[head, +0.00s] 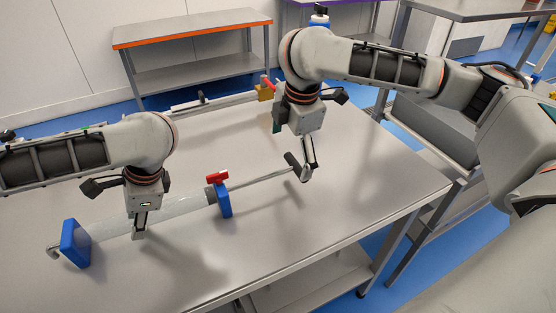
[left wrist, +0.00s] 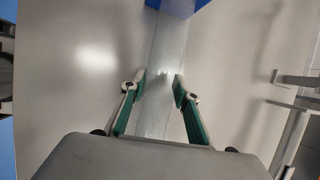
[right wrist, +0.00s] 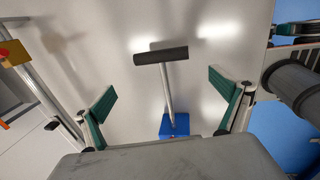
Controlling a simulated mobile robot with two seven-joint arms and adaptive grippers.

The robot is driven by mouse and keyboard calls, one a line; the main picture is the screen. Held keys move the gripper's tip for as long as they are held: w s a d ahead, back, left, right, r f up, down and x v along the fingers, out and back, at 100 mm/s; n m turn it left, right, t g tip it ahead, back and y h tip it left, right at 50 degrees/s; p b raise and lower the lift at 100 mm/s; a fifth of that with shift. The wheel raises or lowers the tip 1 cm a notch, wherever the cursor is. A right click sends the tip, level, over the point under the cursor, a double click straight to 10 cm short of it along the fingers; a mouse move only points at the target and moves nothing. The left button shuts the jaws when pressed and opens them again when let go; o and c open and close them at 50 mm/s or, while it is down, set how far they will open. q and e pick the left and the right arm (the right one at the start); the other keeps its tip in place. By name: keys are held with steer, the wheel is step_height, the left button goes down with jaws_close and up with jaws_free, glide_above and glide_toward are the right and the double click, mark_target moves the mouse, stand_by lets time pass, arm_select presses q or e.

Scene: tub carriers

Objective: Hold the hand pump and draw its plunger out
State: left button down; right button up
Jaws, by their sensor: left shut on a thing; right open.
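The hand pump has a pale clear barrel (head: 182,206) lying along the table, with a blue block (head: 75,243) at its left end and a blue block (head: 222,200) with a red piece (head: 217,177) at its right end. A thin metal plunger rod (head: 258,181) runs right from there to a dark crossbar handle (head: 291,161). My left gripper (head: 140,229) is shut on the barrel, which lies between its green pads in the left wrist view (left wrist: 160,88). My right gripper (head: 307,172) is open at the handle; the right wrist view shows the handle (right wrist: 160,56) ahead of its spread fingers.
The steel table (head: 330,215) is mostly clear in front and to the right. A metal bar with a yellow block (head: 265,92) lies along its back. An orange-edged bench (head: 195,55) stands behind, and another steel table (head: 480,12) is at the upper right.

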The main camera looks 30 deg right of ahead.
arm_select(q)
steer(key=shift+d, duration=0.1)
arm_select(e)
step_height(320, 180, up, 7)
steer(key=s, duration=0.1)
steer(key=shift+s, duration=0.2)
arm_select(q)
steer(key=c, duration=1.4)
jaws_free()
steer(key=shift+c, duration=0.2)
steer(key=shift+r, duration=0.1)
steer(key=v, duration=1)
steer(key=shift+r, duration=0.25)
steer(key=shift+s+d+r, duration=0.2)
steer(key=shift+d+r, duration=0.1)
steer(key=shift+r, duration=0.35)
